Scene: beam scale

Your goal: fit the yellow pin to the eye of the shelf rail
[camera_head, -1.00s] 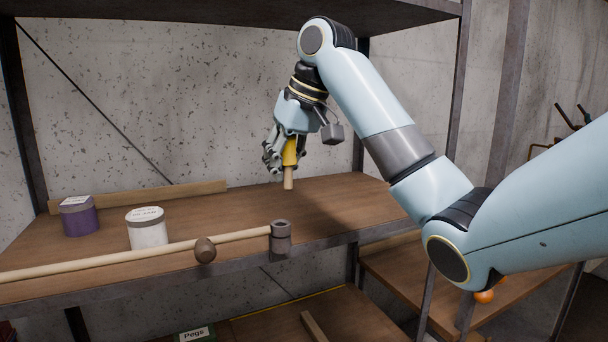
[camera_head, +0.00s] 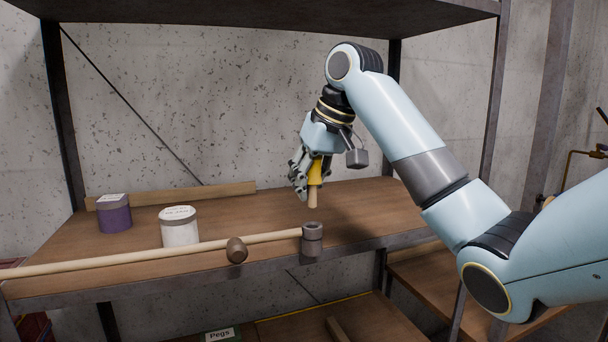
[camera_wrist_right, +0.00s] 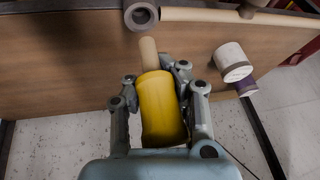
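The yellow pin (camera_head: 315,172) has a yellow grip and a pale wooden tip that points down. My right gripper (camera_head: 306,178) is shut on its yellow part and holds it above the shelf board, behind the rail. The right wrist view shows the yellow pin (camera_wrist_right: 160,108) between both fingers of the gripper (camera_wrist_right: 157,95). The shelf rail (camera_head: 170,251) is a long wooden rod along the shelf's front. Its eye (camera_head: 312,239) is a dark upright ring at the right end; the ring's hole (camera_wrist_right: 141,16) shows in the wrist view, apart from the pin's tip. My left gripper is not in view.
A white labelled jar (camera_head: 180,229) and a purple jar (camera_head: 115,214) stand on the shelf at left. A dark round knob (camera_head: 237,250) sits on the rail. A metal edge (camera_head: 200,279) runs along the shelf front. The board right of the jars is clear.

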